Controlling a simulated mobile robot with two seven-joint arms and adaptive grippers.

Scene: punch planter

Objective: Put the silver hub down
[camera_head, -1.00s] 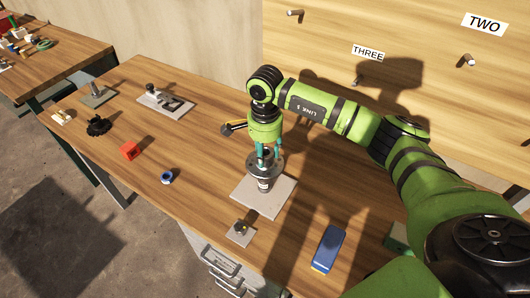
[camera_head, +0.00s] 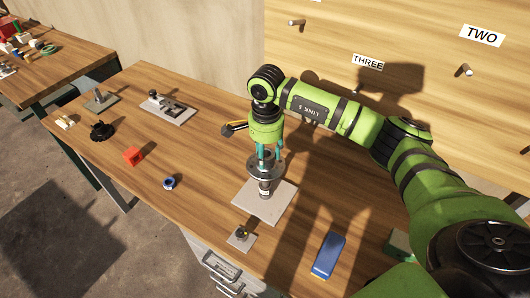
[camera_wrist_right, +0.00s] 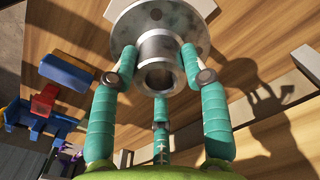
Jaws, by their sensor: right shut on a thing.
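The silver hub (camera_head: 265,169) is a metal disc with a hollow collar, in the middle of the head view. My right gripper (camera_head: 264,155) points down and is shut on its collar. In the right wrist view the teal fingers (camera_wrist_right: 160,85) close around the collar, and the hub's wide flange (camera_wrist_right: 195,20) is beyond them. I cannot tell whether the hub touches the post. My left gripper is not in view.
A small plate with a knob (camera_head: 241,237) and a blue block (camera_head: 328,255) lie nearer the front edge. A blue ring (camera_head: 169,183), red block (camera_head: 133,156) and grey fixture (camera_head: 168,108) are to the left. Bare wood separates them.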

